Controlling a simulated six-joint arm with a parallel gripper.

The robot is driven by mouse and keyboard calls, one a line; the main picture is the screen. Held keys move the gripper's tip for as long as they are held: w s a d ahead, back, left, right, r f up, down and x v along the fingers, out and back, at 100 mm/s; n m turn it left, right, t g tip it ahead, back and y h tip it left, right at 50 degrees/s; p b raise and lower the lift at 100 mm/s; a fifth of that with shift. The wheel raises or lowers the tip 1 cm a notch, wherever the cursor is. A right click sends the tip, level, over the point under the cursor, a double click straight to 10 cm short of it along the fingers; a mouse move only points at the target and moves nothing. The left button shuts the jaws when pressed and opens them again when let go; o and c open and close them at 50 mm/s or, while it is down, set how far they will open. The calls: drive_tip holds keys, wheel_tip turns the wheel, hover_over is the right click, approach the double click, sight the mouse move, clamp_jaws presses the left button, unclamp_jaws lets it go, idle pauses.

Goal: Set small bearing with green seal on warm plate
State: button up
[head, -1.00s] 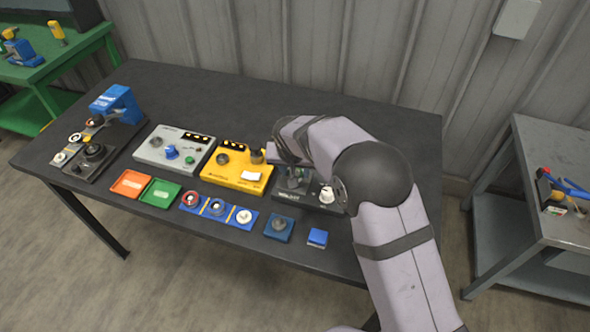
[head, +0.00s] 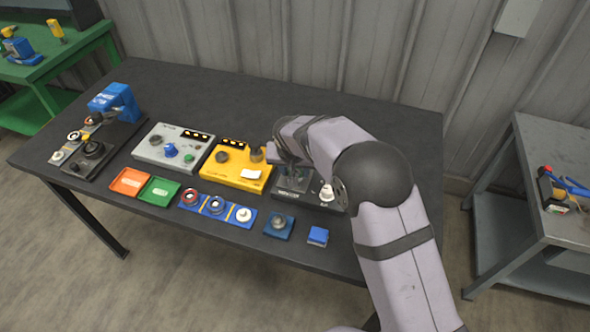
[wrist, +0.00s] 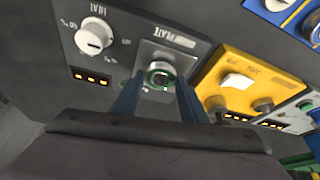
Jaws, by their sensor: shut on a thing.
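The small bearing (wrist: 160,76) is a metal ring with a green seal, seen between my fingertips in the wrist view. My gripper (wrist: 158,92) is shut on it.
The heater's white knob (wrist: 94,36) is beside the plate. The yellow unit (head: 226,176) stands close to my gripper, with a grey unit (head: 160,150) further left. A blue strip with several parts (head: 230,218), a blue block (head: 318,235) and trays lie along the front.

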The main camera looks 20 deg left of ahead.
drive_tip(key=shift+f+b, duration=0.2)
drive_tip(key=shift+b, duration=0.1)
idle(0.6)
drive_tip(key=o, duration=1.7)
drive_tip(key=shift+c, duration=0.2)
drive_tip(key=shift+r, duration=0.15)
wheel_tip(320, 180, up, 8)
drive_tip(key=p, duration=0.5)
